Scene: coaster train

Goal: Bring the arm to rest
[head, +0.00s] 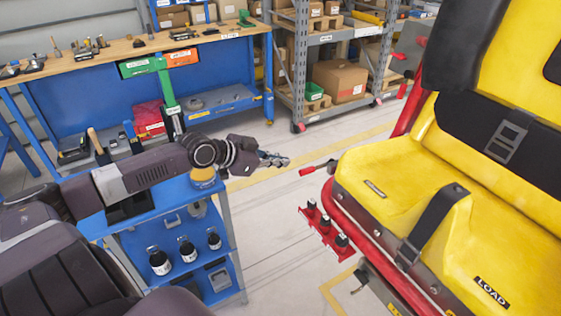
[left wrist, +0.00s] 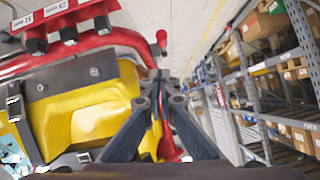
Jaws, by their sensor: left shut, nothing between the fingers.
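My left arm comes in from the left in the head view, over a blue cart. My left gripper (head: 275,159) is shut and empty, held in the air between the cart and the yellow coaster seat (head: 385,165). In the left wrist view the gripper's fingers (left wrist: 163,82) are together, with the yellow seat (left wrist: 85,108) behind them to the left. A lever with a red handle (head: 308,171) sticks out from the car just right of the gripper; a gap seems to lie between them. My right gripper is not in view.
The blue cart (head: 230,240) holds several black-and-white items on its shelf. A red rack (head: 325,230) with several black knobs sits at the car's side. A workbench (head: 130,47) and grey shelving (head: 290,60) stand behind. The floor between cart and car is clear.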

